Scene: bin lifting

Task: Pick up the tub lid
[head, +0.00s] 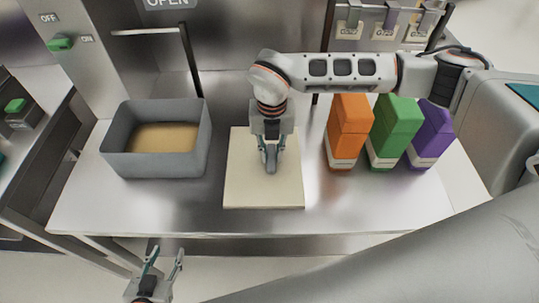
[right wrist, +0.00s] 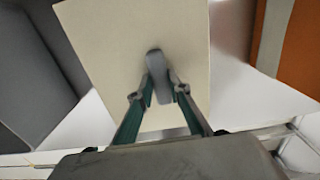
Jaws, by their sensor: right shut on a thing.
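The tub lid (head: 262,193) is a flat cream rectangle with a grey upright handle, near the middle of the steel table. My right gripper (head: 271,166) comes down over the lid and is shut on its handle. In the right wrist view the handle (right wrist: 157,64) sits between the fingertips (right wrist: 163,88) with the cream lid (right wrist: 110,50) around it. I cannot tell whether the lid is lifted off the table. A grey tub (head: 157,168) with a tan content stands left of the lid. My left gripper (head: 163,268) is open and empty in front of the table, low left.
Orange (head: 348,130), green (head: 394,132) and purple (head: 432,135) cartons stand in a row right of the lid. A black and steel post stands behind the tub. The front strip of the steel table (head: 345,213) is clear.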

